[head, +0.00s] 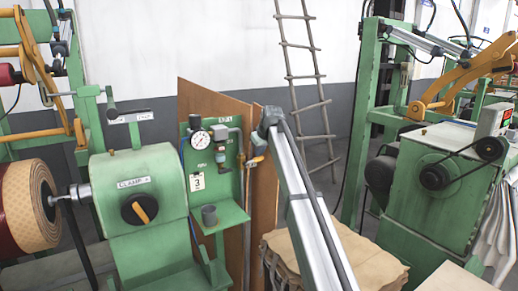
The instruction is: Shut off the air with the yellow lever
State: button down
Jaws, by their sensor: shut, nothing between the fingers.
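The green air panel (226,200) stands left of centre in the head view, with a gauge, a regulator and pipes on it. The small yellow lever (254,161) shows at the panel's right edge, on the pipework. My arm reaches up from the bottom, and my gripper (259,146) is at its far end, close by the lever. It is small and partly hidden by my wrist; it looks shut and empty. I cannot tell whether it touches the lever, or the lever's exact angle.
A green clamp machine (148,240) with an orange-handled black knob (140,209) stands left of the panel. Brown boards (262,205) stand behind, and stacked brown sheets (370,262) lie right of my arm. Another green machine (435,200) stands right.

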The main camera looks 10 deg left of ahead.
jog(key=shift+w+d+f, duration=0.1)
jog(key=shift+d+f, duration=0.1)
jog(key=shift+f, duration=0.25)
jog(key=shift+d+f, duration=0.15)
jog(key=shift+f, duration=0.4)
